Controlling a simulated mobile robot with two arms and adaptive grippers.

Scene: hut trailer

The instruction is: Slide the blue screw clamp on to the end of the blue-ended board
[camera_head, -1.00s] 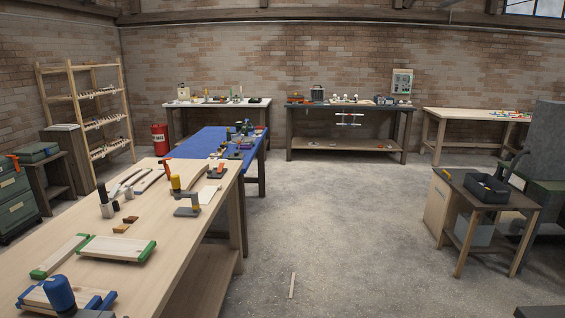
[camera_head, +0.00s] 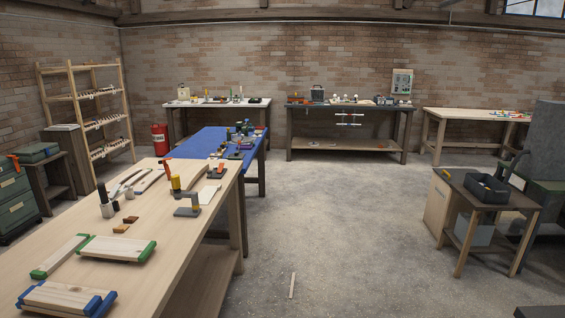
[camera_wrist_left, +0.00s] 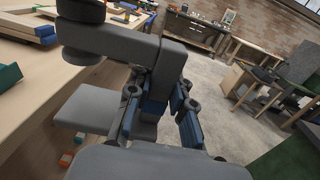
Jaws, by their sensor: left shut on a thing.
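In the left wrist view the screw clamp's grey frame (camera_wrist_left: 178,62) stands between the blue-padded fingers of my left gripper (camera_wrist_left: 160,108), which is shut on it. Its dark round end is cut by the top edge, and a flat grey jaw (camera_wrist_left: 90,108) sticks out left. The blue handle is not clearly in view. The blue-ended board (camera_head: 62,296) lies at the near left of the long wooden bench in the head view. A blue-ended board (camera_wrist_left: 42,32) shows at upper left in the wrist view. Clamp and board appear apart. My right gripper is out of view.
The bench (camera_head: 150,268) also bears a green-ended board (camera_head: 118,248), a yellow-handled clamp (camera_head: 178,186), an orange-and-grey clamp (camera_head: 190,206) and small brown blocks (camera_head: 122,228). The floor (camera_head: 340,240) right of the bench is mostly open, with a thin strip (camera_head: 292,285) lying on it.

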